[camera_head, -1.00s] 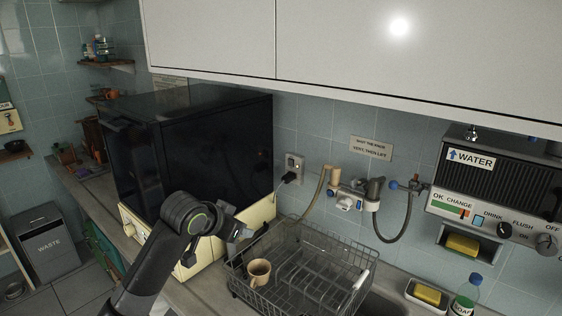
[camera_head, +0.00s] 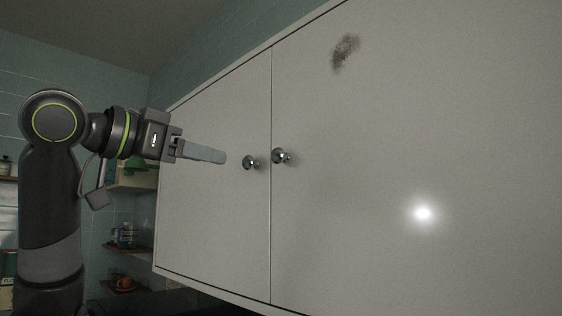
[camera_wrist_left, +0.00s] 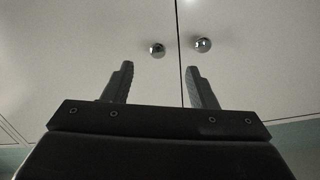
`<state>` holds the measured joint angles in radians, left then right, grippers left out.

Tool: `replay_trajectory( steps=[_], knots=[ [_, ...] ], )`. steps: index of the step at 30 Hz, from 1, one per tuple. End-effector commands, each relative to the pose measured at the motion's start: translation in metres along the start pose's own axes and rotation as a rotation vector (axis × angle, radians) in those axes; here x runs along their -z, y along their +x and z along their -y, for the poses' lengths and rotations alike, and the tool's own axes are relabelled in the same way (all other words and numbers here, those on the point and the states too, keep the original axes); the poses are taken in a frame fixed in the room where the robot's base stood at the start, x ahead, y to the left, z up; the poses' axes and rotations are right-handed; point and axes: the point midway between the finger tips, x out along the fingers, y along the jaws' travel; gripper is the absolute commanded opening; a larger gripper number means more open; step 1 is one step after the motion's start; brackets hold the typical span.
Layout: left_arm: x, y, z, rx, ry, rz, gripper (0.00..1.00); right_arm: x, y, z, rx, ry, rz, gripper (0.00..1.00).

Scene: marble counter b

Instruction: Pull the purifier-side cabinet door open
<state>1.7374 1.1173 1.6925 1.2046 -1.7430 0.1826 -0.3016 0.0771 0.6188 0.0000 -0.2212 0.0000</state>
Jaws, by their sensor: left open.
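A white two-door wall cabinet fills much of the head view. Its right door (camera_head: 400,150), on the purifier's side, is closed and carries a round metal knob (camera_head: 283,156) by the seam. The left door (camera_head: 215,205) is closed too, with its own knob (camera_head: 251,162). My left gripper (camera_head: 221,157) is open and empty, pointing right, just left of the knobs in the picture. In the left wrist view, the left door's knob (camera_wrist_left: 157,49) shows between the spread fingers (camera_wrist_left: 159,67); the right door's knob (camera_wrist_left: 203,45) shows beyond the right fingertip. Nothing is touched visibly.
A dark smudge (camera_head: 345,52) marks the right door high up. Small shelves (camera_head: 128,248) with items stand on the tiled wall at the lower left. The space in front of the doors looks clear. The purifier and counter are out of view now.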

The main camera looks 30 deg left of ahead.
Motion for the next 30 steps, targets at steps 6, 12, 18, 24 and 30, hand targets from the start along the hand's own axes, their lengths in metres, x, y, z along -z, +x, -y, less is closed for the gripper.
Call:
replay_trajectory(
  steps=[6,12,18,24,30],
  knots=[
    [0.024,-0.031,-0.001,-0.010,0.002,-0.049,0.52,0.004,-0.002,-0.001,-0.001,-0.001,-0.006,0.36],
    [0.027,-0.006,-0.001,-0.013,0.003,-0.047,0.52,0.005,-0.014,-0.002,-0.001,-0.001,-0.006,0.36],
    [0.031,0.038,-0.001,-0.013,0.001,-0.046,0.52,0.005,-0.035,-0.005,-0.002,-0.001,-0.004,0.36],
    [0.034,0.082,-0.002,-0.014,0.002,-0.047,0.52,0.007,-0.056,-0.008,-0.004,-0.002,-0.004,0.36],
    [0.034,0.117,-0.002,-0.011,0.002,-0.048,0.52,0.009,-0.074,-0.010,-0.004,-0.002,-0.003,0.36]
  ],
)
